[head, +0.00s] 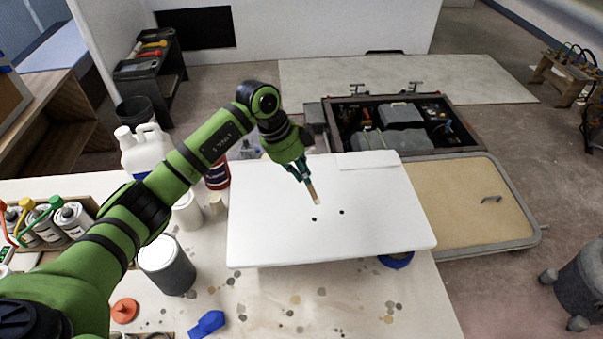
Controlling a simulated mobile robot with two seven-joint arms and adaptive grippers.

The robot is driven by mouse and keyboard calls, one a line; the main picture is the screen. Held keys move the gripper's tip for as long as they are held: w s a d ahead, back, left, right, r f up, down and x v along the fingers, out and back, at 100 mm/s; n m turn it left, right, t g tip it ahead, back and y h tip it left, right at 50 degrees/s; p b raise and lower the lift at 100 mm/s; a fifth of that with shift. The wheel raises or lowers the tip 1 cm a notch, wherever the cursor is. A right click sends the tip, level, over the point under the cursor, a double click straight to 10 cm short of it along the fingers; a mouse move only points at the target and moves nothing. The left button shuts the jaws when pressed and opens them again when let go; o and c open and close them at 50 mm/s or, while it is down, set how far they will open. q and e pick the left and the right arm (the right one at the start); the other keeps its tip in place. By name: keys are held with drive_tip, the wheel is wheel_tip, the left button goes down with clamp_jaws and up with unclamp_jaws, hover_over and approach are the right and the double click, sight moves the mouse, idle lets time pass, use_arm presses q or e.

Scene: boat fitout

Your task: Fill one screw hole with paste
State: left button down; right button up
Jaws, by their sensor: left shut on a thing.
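A white panel (370,235) lies on the work table, slightly raised at its right side. Two dark screw holes show near its middle, a left hole (314,219) and a right hole (342,212). My left gripper (304,176) is above the panel, shut on a slim light-brown stick-like tool (314,194) that points down. The tool's tip is close to the left hole; I cannot tell whether it touches the panel. No paste can be made out on the tip. My right gripper is not in view.
A blue item (207,324) and orange disc (125,310) lie in front. An open equipment box (395,125) stands behind. The panel's right half is clear.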

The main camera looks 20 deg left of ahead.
use_arm(q)
drive_tip(key=shift+s+a+f+b, duration=0.1)
drive_tip(key=shift+a+f+b, duration=0.05)
drive_tip(key=shift+f+b, duration=0.35)
wheel_tip(320, 180, down, 5)
drive_tip(key=b, duration=0.4)
drive_tip(key=shift+f+b, duration=0.45)
drive_tip(key=shift+f, duration=0.2)
idle(0.8)
idle(1.3)
drive_tip(key=shift+p, duration=0.3)
